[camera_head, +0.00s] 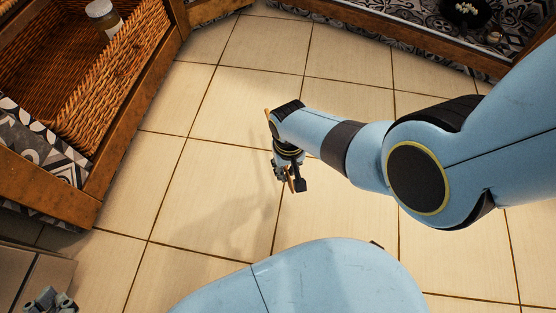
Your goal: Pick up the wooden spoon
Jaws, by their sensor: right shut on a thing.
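My right gripper (289,183) is above the tiled floor near the middle of the head view, with its arm coming in from the right. It is shut on the wooden spoon (292,184), a thin tan piece that shows between the dark fingers. A thin tan strip also shows beside the wrist, and it may be part of the same spoon. The wrist and fingers hide most of the spoon, so its bowl cannot be made out.
Open wooden shelving (130,130) with a wicker basket (105,85) and a jar (104,17) stands at the left. Another shelf edge (400,32) runs along the top right, with a dark bowl (462,14) on it. Grey-blue items (50,302) are at the bottom left. The tiled floor between is clear.

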